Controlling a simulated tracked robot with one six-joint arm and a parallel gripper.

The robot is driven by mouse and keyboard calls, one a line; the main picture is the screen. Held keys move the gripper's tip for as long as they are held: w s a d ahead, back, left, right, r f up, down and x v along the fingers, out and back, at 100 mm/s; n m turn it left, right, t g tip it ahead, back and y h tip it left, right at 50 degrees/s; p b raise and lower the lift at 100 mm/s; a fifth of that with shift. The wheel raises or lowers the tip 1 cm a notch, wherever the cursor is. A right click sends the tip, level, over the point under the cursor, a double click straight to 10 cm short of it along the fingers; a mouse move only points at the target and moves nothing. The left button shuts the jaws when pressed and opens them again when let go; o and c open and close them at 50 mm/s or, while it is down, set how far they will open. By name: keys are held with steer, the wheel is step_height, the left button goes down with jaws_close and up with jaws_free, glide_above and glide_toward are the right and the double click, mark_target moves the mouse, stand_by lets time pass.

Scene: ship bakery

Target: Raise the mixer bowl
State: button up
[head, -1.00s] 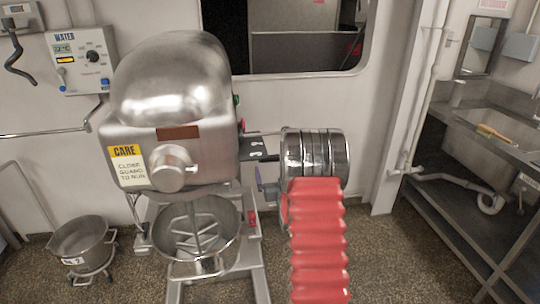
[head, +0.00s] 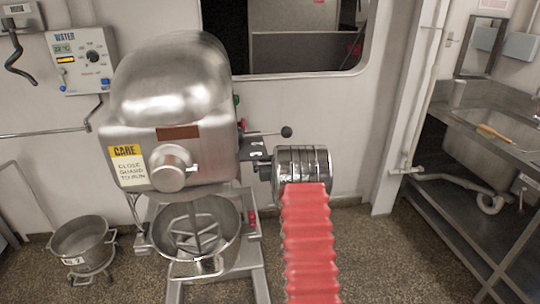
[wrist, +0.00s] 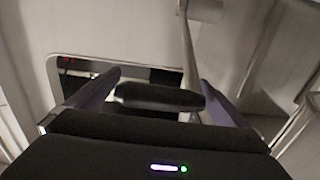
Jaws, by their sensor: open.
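The large silver mixer (head: 172,110) stands left of centre in the head view. Its open steel bowl (head: 232,238) sits below the mixer head, around the beater (head: 194,232). A lever with a dark ball knob (head: 287,132) sticks out from the mixer's right side. My gripper (head: 262,168) is just below this lever, partly hidden by my own wrist. In the wrist view its two purple fingers (wrist: 160,92) are apart. A black rounded bar (wrist: 160,98) shows between them; I cannot tell whether it is the knob or whether it is touched.
A small pot (head: 80,243) on a wheeled stand is on the floor at the left. A water control box (head: 82,60) hangs on the wall. A steel sink (head: 470,135) with a wooden-handled brush (head: 494,133) is at the right. Floor between mixer and sink is clear.

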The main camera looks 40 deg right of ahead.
steer(key=shift+w+d, duration=0.25)
steer(key=shift+w, duration=0.3)
steer(key=c, duration=1.4)
